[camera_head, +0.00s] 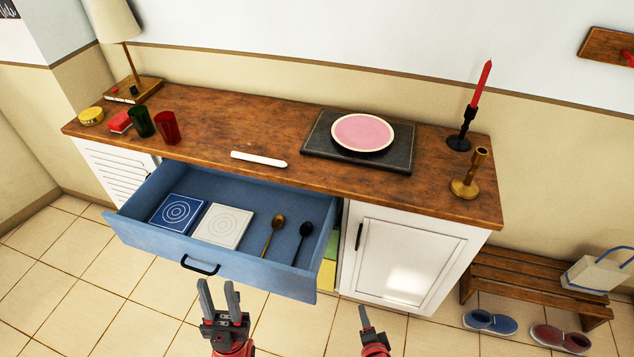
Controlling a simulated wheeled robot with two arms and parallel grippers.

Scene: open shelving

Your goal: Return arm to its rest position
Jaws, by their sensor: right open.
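My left gripper (217,289) is at the bottom of the view, left of centre. Its two fingers point up and stand apart, with nothing between them. It is in front of and below the open blue drawer (155,238), over the tiled floor. My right gripper (363,312) is at the bottom, right of centre, in front of the white cabinet door (402,262). It shows edge-on, so only one finger is clear; it is open and I see nothing held in it.
The pulled-out drawer holds a blue square (178,213), a white square (222,226) and two spoons. On the wooden top (230,125) are a white bar (259,159), a pink plate (362,132), cups and candlesticks. A low bench (525,280) and shoes are at right.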

